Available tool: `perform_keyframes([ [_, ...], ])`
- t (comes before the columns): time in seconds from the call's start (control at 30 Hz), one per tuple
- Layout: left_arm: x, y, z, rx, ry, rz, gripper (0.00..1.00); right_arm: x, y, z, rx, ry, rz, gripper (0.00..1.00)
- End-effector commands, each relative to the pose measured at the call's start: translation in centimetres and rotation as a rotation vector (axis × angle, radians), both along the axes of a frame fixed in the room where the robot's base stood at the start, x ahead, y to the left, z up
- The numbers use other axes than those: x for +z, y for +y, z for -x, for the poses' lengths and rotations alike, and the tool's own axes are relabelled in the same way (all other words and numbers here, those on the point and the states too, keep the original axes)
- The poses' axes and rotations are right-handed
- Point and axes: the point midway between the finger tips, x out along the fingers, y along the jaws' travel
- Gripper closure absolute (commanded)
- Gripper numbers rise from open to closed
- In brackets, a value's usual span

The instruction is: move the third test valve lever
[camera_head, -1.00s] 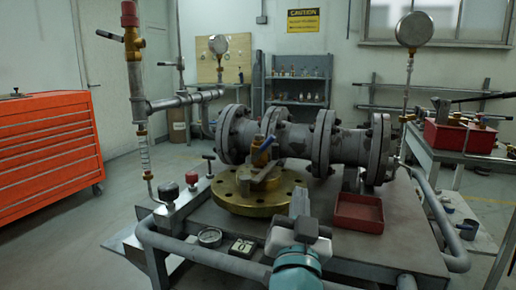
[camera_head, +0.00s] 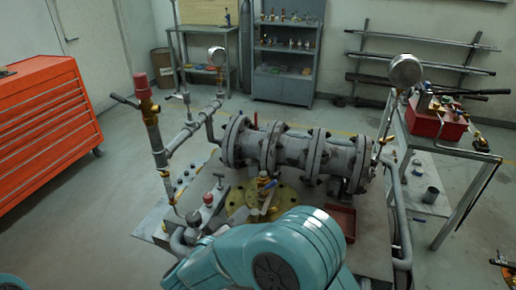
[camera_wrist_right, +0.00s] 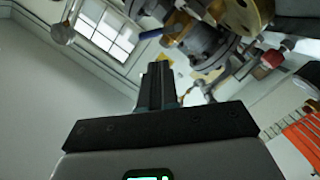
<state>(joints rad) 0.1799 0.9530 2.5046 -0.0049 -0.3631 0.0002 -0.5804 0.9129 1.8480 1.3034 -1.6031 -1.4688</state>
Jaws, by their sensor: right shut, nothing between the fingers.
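My right arm (camera_head: 270,255), teal, covers the bottom middle of the head view, and its gripper is hidden there. In the right wrist view my right gripper (camera_wrist_right: 158,70) has its dark fingers together and empty. A small brass valve with a blue lever (camera_head: 270,183) stands on the brass flange (camera_head: 288,195), behind my arm. In the wrist view the blue lever (camera_wrist_right: 150,35) and brass flange (camera_wrist_right: 258,12) show beyond the fingertips, apart from them. Black-handled (camera_head: 219,176) and red-knobbed (camera_head: 208,198) fittings stand left of the flange. I cannot tell which lever is the third. My left gripper is not in view.
A grey flanged pipe (camera_head: 290,150) lies across the bench behind the brass flange. A riser with a red top (camera_head: 142,85) stands left. A red tray (camera_head: 343,220) sits right of my arm. An orange cabinet (camera_head: 40,135) and a side table (camera_head: 440,145) flank open floor.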

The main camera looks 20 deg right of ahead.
Motion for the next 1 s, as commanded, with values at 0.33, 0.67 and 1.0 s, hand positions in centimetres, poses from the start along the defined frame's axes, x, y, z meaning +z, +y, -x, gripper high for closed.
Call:
perform_keyframes([
  [0.33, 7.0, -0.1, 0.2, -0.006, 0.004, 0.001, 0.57, 4.0, 1.7, 0.6, 0.044, 0.050, 0.042, 1.00],
  [0.67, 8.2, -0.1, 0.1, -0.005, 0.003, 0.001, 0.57, 3.4, -1.7, -3.4, 0.039, 0.050, 0.040, 1.00],
  [1.0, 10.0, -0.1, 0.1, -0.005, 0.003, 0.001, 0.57, 1.8, -6.3, -7.2, 0.043, 0.052, 0.043, 1.00],
])
